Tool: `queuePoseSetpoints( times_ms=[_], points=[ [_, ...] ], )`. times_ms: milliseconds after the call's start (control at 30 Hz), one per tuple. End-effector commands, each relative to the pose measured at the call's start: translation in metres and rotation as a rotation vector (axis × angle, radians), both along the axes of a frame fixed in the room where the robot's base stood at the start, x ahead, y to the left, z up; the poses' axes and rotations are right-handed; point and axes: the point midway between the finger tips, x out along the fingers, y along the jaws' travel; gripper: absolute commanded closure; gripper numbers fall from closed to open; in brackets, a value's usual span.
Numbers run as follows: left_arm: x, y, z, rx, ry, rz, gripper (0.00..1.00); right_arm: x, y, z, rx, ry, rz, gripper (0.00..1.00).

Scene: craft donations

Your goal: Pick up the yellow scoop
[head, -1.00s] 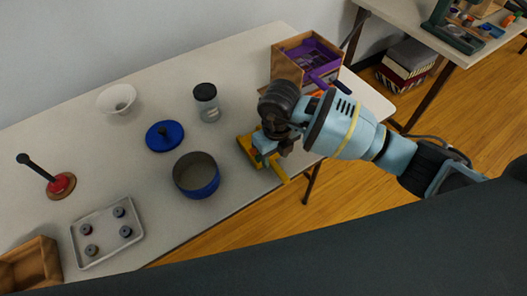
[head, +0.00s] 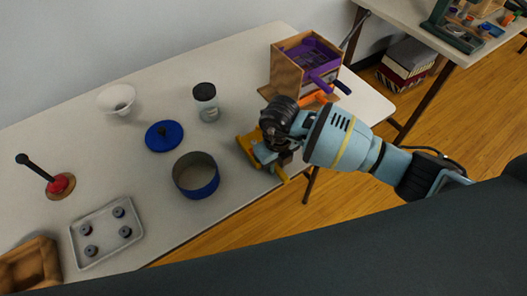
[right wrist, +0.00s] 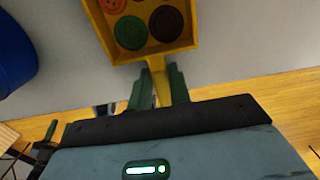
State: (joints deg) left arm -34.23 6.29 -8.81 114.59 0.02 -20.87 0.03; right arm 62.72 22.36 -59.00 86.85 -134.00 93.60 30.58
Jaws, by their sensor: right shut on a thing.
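The yellow scoop (head: 244,145) is at the table's front edge, to the right of the blue pot. Its tray also shows at the top of the right wrist view (right wrist: 188,48), with several buttons in it, among them orange, green and dark brown ones. My right gripper (head: 268,155) is at the scoop's handle, seen from above and partly hidden by its own wrist. In the right wrist view the two green fingers (right wrist: 160,88) are shut on the yellow handle from both sides. I cannot tell whether the scoop is off the table. My left gripper is not in view.
The blue pot (head: 202,188) stands open left of the scoop, with a blue lid (head: 160,140) behind it. A jar (head: 207,108) and a wooden box (head: 286,70) with purple parts stand farther back. A grey tray (head: 90,221) is at the left.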

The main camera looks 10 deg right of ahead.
Motion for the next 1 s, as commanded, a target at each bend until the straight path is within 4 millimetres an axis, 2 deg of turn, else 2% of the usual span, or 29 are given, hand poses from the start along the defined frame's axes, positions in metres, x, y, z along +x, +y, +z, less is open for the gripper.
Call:
queuePoseSetpoints(
  times_ms=[333,667,867,1000],
  points=[
    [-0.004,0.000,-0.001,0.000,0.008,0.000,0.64,0.001,0.000,0.006,0.000,-0.003,0.000,1.00],
    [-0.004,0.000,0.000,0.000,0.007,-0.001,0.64,0.001,0.000,0.037,0.000,-0.004,0.000,1.00],
    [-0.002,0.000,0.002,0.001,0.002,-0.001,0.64,-0.018,-0.006,0.038,0.000,0.000,0.001,1.00],
    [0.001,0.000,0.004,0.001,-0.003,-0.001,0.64,-0.039,-0.012,0.040,0.000,0.000,0.002,1.00]
  ],
)
